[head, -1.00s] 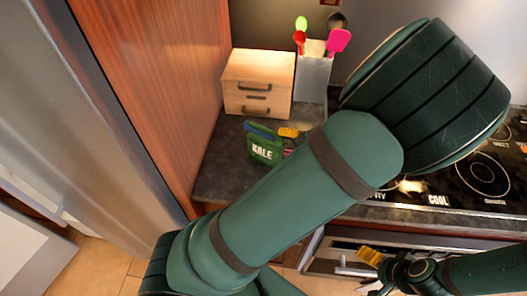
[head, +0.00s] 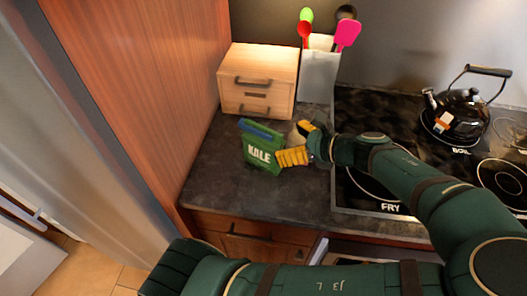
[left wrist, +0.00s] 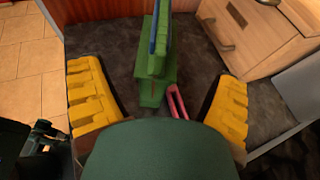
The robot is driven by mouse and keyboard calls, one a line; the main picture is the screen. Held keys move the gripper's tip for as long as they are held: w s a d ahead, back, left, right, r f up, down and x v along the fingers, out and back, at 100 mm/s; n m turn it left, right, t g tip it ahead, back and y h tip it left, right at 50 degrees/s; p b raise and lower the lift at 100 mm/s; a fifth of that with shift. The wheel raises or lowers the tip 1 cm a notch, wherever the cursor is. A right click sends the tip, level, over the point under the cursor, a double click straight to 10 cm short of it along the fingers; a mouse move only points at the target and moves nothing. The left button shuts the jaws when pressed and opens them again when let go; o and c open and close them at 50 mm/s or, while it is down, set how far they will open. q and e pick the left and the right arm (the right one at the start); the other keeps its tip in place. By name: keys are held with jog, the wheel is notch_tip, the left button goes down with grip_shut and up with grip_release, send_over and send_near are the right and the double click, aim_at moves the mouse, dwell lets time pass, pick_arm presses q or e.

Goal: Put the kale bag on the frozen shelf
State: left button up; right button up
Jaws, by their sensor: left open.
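The green kale bag (head: 262,148), with a blue top and white lettering, stands upright on the dark counter in the head view. My left gripper (head: 298,143) is low over the counter at its right side, with its yellow fingers spread. In the left wrist view the bag (left wrist: 155,60) is between the open fingers of my left gripper (left wrist: 158,105), with gaps at both sides. A pink loop (left wrist: 177,102) lies beside the bag's base. My right gripper does not show. I cannot make out the frozen shelf.
A wooden drawer box (head: 259,80) and a utensil holder (head: 317,75) stand behind the bag. A kettle (head: 458,112) sits on the black stove at right. A tall wood panel (head: 150,90) borders the counter's left side, beside a grey metal panel (head: 70,130).

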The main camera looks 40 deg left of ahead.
aim_at(275, 141)
pick_arm(q)
jog(key=shift+b+x, duration=0.8)
jog(key=shift+x, duration=2.75)
jog(key=shift+s+d+f, duration=0.1)
jog(key=c, duration=1.4)
